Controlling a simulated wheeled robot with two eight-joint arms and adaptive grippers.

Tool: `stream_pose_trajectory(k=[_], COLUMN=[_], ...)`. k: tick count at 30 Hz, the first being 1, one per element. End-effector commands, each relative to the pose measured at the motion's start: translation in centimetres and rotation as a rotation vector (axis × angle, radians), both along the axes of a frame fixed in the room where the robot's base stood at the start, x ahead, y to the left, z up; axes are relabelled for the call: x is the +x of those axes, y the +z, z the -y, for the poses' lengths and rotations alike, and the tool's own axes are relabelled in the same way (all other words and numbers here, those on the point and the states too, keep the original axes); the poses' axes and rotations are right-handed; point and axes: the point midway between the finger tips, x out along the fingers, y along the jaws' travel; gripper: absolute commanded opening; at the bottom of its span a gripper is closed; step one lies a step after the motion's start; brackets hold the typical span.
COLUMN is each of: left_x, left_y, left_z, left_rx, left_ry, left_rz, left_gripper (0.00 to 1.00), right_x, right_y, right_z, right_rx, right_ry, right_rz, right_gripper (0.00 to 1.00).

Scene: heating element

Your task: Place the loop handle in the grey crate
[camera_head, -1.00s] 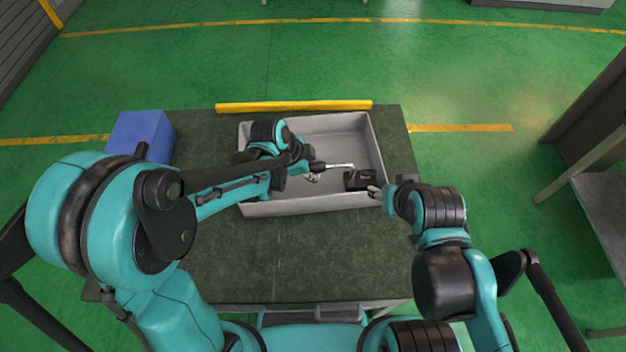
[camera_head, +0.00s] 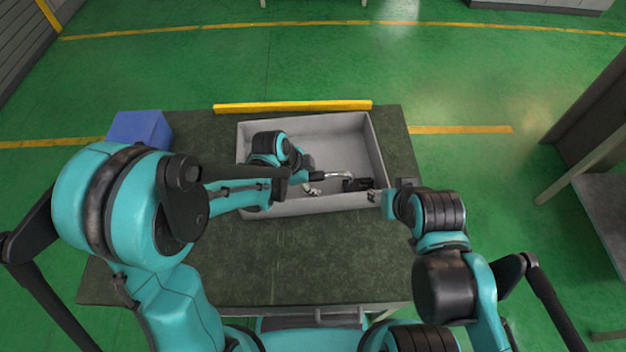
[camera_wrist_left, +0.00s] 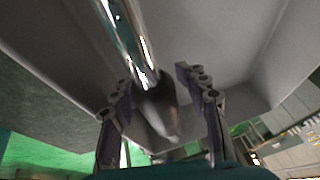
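The loop handle shows as a chrome rod (camera_head: 340,174) low inside the grey crate (camera_head: 292,207), with dark parts by its right end. In the left wrist view its chrome tube (camera_wrist_left: 130,40) ends in a dark tip between my fingers. My left gripper (camera_head: 314,184) is inside the crate by the rod's left end. In the left wrist view the fingers of my left gripper (camera_wrist_left: 158,88) stand apart, with gaps beside the tube. My right gripper (camera_head: 374,196) is small at the crate's front right wall; its opening is unclear. Whether the handle rests on the floor is unclear.
The crate stands on a dark table (camera_head: 300,260). A blue box (camera_head: 141,128) is at the table's back left, and a yellow bar (camera_head: 292,107) lies along the back edge. The table in front of the crate is clear.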

Motion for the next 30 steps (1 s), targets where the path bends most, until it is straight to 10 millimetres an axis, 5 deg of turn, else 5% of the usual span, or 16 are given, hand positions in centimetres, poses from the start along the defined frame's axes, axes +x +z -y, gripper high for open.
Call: stream_pose_trajectory(k=[10,21,30], left_x=[-0.1,-1.7,-2.5], left_y=[0.8,8.0,11.1], left_z=[-0.1,-3.0,-4.3], left_rx=[0.0,0.0,0.0], left_ry=[0.001,0.002,0.0], left_rz=[0.0,0.0,0.0], left_gripper=[0.43,0.43,0.43], right_x=[0.0,0.0,0.0], right_y=[0.6,3.6,4.6], right_z=[0.0,0.0,0.0], right_rx=[0.0,0.0,0.0], right_ry=[0.0,0.0,0.0], right_rz=[0.0,0.0,0.0], right_gripper=[0.46,0.46,0.46])
